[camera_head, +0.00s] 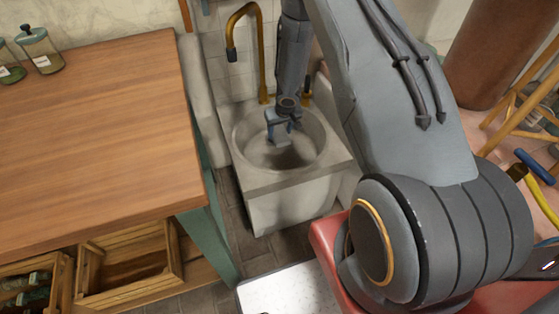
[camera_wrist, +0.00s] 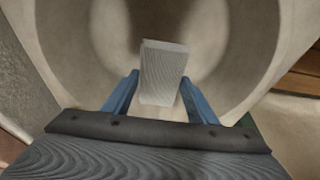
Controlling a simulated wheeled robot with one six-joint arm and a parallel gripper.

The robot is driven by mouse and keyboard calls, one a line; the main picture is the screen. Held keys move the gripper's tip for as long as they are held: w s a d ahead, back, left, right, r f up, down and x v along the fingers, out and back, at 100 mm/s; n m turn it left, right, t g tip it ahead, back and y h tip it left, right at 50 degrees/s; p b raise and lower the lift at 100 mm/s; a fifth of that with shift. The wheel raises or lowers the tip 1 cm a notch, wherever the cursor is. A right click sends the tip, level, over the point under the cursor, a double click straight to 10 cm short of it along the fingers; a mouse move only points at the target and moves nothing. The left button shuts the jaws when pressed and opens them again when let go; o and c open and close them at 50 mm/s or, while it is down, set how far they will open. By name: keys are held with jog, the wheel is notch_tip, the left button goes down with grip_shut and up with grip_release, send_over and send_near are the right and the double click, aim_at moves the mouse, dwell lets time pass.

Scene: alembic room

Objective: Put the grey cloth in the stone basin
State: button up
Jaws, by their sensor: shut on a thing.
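The stone basin (camera_head: 312,188) stands against the tiled wall, with its round bowl open at the top. My gripper (camera_head: 281,128) points down over the inside of the bowl, below the level of the tap's spout. It is shut on the grey cloth (camera_head: 282,142), which looks like a small folded block. In the wrist view the grey cloth (camera_wrist: 163,70) lies between the blue fingers of my gripper (camera_wrist: 160,80), with the bowl of the stone basin (camera_wrist: 255,45) around and behind it. I cannot tell whether the cloth touches the bowl's floor.
A brass tap (camera_head: 262,50) rises at the back of the basin, close to my arm. A wooden counter (camera_head: 95,130) stands on the left with glass jars (camera_head: 40,48) at its back. Wooden crates (camera_head: 128,268) sit below it. A wooden stool (camera_head: 525,110) stands at right.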

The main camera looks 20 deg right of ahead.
aim_at(282, 132)
jog(key=b+x, duration=0.2)
jog(key=x, duration=0.1)
jog(key=shift+d+f, duration=0.2)
jog(key=shift+d, duration=0.2)
notch_tip(282, 132, down, 5)
jog(key=b, duration=0.6)
jog(key=shift+f+b, duration=0.2)
jog(key=shift+b, duration=0.2)
jog(key=shift+f+b, duration=0.9)
jog(key=shift+f, duration=1.3)
jog(key=shift+f, duration=0.1)
jog(key=o, duration=1)
